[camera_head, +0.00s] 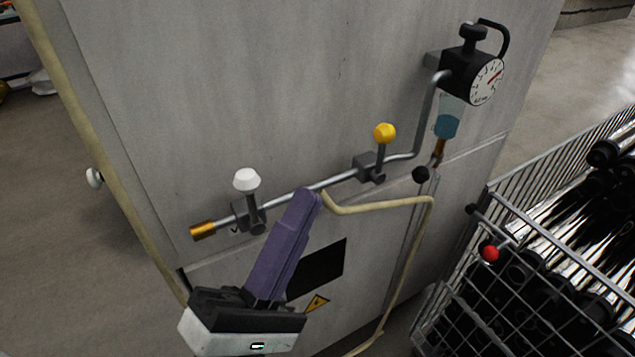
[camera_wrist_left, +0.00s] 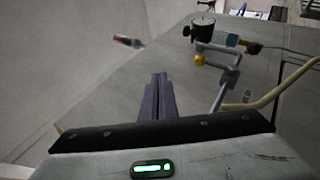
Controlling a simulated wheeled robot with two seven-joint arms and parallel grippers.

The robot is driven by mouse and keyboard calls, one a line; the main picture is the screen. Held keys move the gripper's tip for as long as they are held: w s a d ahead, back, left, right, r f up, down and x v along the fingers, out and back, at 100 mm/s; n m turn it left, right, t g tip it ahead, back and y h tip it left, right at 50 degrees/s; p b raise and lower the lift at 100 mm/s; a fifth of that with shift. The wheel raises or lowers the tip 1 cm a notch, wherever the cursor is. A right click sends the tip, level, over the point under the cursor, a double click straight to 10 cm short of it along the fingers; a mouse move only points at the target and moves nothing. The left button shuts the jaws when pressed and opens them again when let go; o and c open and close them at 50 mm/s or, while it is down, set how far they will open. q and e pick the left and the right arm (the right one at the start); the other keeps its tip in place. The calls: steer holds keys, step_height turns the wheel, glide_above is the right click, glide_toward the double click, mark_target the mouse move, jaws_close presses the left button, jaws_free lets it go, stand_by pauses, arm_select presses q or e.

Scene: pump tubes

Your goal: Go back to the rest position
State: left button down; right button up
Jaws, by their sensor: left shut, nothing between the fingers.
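My left gripper (camera_head: 311,193) has its purple fingers closed together with nothing between them. In the head view its tips lie over or near the metal pipe (camera_head: 335,179) on the grey cabinet; I cannot tell whether they touch it. The closed fingers also show in the left wrist view (camera_wrist_left: 158,77), pointing toward the cabinet. The pipe carries a white-knobbed valve (camera_head: 247,180) to the left of the tips and a yellow-knobbed valve (camera_head: 385,133) to the right. The yellow knob (camera_wrist_left: 199,60) shows in the wrist view too. My right gripper is not in view.
The grey cabinet (camera_head: 230,80) fills the middle. A dial gauge (camera_head: 487,82) and a blue-filled cup (camera_head: 447,118) are at upper right. A beige hose (camera_head: 385,206) hangs near the fingers. A wire basket (camera_head: 478,246) of black tubes stands at right. Floor shows at left.

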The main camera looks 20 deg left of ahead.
arm_select(q)
steer(key=w+d+f+m+g+h, duration=0.15)
steer(key=f+m+g, duration=0.25)
steer(key=f+m, duration=0.4)
steer(key=w+d+f+m+g+h, duration=0.15)
steer(key=d+f+m+g, duration=0.35)
steer(key=f, duration=0.6)
steer(key=s+a+f+m+g+y, duration=0.2)
steer(key=a+f, duration=0.2)
steer(key=f, duration=0.4)
steer(key=s+a+f+m+g+y, duration=0.2)
steer(key=s+a+f+m, duration=0.1)
steer(key=f, duration=0.6)
steer(key=s+a+f+m+g+y, duration=0.2)
steer(key=s+a+f+g, duration=0.1)
steer(key=f, duration=0.5)
steer(key=shift+a+f+m, duration=0.15)
steer(key=shift+a+m, duration=0.25)
steer(key=shift+a, duration=0.45)
